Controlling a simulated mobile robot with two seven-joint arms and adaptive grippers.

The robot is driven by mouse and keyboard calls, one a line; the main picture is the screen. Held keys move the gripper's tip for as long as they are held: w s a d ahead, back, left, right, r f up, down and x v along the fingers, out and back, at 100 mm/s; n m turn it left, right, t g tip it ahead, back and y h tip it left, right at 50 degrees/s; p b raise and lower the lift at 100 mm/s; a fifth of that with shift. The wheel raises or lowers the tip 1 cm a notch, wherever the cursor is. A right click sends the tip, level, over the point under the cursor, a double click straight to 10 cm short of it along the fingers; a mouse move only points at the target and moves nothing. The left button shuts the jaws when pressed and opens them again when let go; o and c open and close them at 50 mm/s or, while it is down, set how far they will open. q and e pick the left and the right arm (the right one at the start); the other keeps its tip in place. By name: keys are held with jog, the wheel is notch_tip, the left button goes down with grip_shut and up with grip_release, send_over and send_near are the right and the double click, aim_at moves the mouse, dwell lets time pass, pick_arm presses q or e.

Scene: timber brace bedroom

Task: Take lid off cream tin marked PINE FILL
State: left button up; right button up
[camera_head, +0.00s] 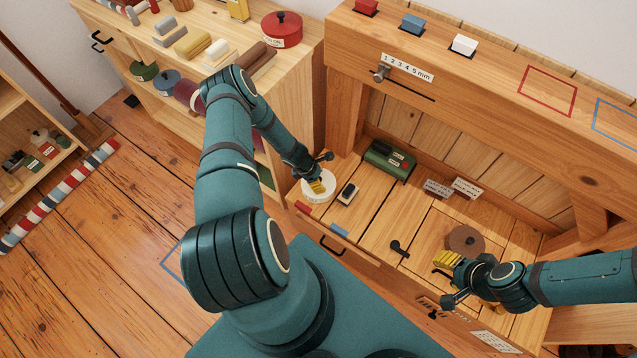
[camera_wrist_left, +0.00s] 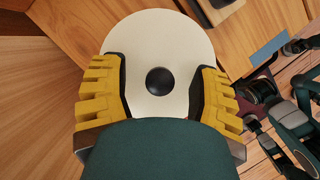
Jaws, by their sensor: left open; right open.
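The round cream tin (camera_head: 307,197) stands at the left end of the wooden bench; no PINE FILL marking can be read from here. Its cream lid (camera_wrist_left: 160,32) with a dark round knob (camera_wrist_left: 159,81) fills the middle of the left wrist view. My left gripper (camera_head: 318,186) is open over the tin, its yellow fingers on either side of the knob. I cannot tell whether they touch the lid. My right gripper (camera_head: 446,262) is open and empty, low over the bench beside a brown disc (camera_head: 466,239).
A dark small block (camera_head: 348,194) lies just right of the tin. A green box (camera_head: 389,160) stands at the bench's back. A black-handled piece (camera_head: 399,248) lies mid-bench. A raised shelf (camera_head: 480,75) overhangs behind. A red lidded tin (camera_head: 282,32) stands on the left cabinet.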

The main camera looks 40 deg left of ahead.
pick_arm(q)
jog(key=shift+c, duration=0.3)
grip_shut()
